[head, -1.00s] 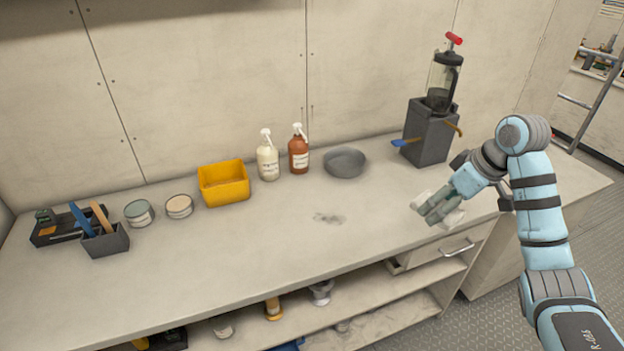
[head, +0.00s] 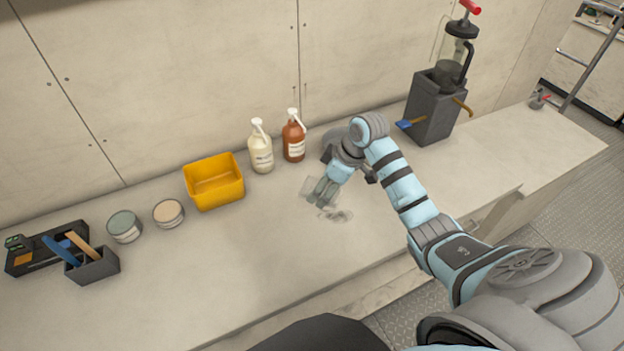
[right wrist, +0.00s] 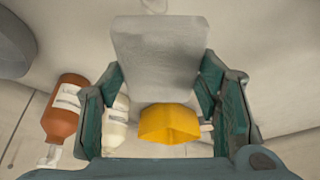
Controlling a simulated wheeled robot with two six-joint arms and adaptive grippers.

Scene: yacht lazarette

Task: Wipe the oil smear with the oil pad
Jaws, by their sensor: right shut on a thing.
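The oil smear (head: 341,216) is a grey patch on the pale bench top, near the middle of the head view. My right gripper (head: 322,194) is just above and left of the smear in that view. It is shut on the oil pad (head: 310,187), a pale grey flat sheet. In the right wrist view the pad (right wrist: 158,55) sits between the two fingers. The gripper hides part of the bench beside the smear, and I cannot tell whether the pad touches the bench. My left gripper does not show.
A yellow bin (head: 214,182), a cream pump bottle (head: 260,150) and a brown pump bottle (head: 293,138) stand behind the smear. A grey bowl is mostly hidden behind my right arm. A dark grey holder (head: 432,106) with a clear canister stands right. The bench front is clear.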

